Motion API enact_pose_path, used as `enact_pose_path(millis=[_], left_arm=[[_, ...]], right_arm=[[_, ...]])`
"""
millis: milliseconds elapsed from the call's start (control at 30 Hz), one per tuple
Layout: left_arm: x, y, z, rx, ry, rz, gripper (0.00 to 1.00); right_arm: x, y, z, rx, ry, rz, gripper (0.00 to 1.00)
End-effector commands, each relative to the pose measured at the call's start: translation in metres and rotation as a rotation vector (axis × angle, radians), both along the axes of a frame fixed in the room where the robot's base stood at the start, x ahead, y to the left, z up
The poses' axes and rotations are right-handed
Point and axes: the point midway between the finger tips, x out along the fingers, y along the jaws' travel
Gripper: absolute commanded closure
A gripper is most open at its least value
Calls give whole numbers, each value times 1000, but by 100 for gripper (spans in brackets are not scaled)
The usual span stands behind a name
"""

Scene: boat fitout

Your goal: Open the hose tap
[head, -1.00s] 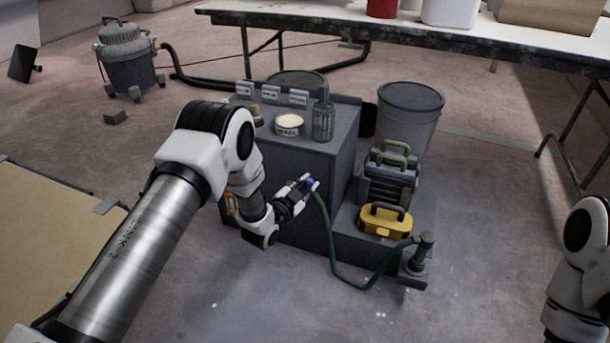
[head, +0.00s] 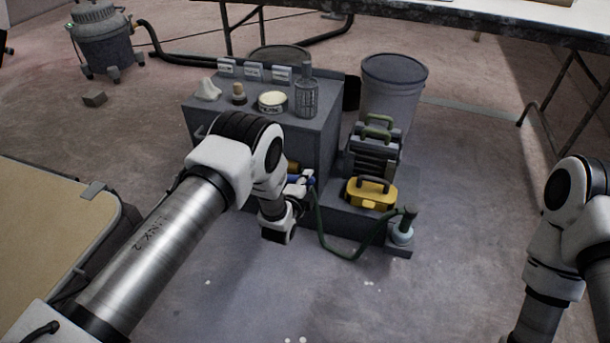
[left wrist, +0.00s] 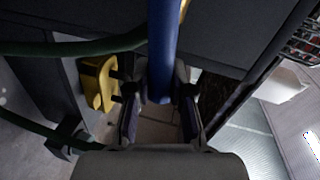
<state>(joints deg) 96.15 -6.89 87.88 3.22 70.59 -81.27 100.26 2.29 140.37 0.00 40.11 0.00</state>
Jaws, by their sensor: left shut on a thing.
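The hose tap is on the front of the grey cabinet (head: 322,150), mostly hidden behind my left arm. Its brass-coloured body (head: 293,167) and a bit of its blue lever (head: 298,181) show in the head view. In the left wrist view the blue lever (left wrist: 163,45) runs down between the two dark fingers of my left gripper (left wrist: 160,100), which is shut on it. My left gripper also shows in the head view (head: 304,180). A green hose (head: 335,250) hangs from near the tap to a nozzle stand on the right. My right gripper is out of view.
A yellow toolbox (head: 372,194) and stacked dark cases (head: 375,150) stand on a low grey step right of the cabinet. A grey bin (head: 393,85) is behind. A jar and small items top the cabinet. The floor in front is clear.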

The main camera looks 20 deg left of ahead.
Motion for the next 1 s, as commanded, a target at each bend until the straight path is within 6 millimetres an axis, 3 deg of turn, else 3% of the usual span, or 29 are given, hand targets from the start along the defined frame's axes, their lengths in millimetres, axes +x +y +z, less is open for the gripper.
enact_pose_path(millis=[333,833,867,900,933,1000], left_arm=[[0,-1,-12,141,-5,0,100],[0,0,-14,161,-4,0,100],[0,0,-14,161,-4,0,72],[0,0,-14,161,-4,0,58],[0,0,-14,161,-4,0,53],[0,0,-14,160,-4,1,53]], right_arm=[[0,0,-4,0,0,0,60],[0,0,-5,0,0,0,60],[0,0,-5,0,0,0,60],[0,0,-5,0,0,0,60],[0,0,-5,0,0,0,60],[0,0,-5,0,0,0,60]])
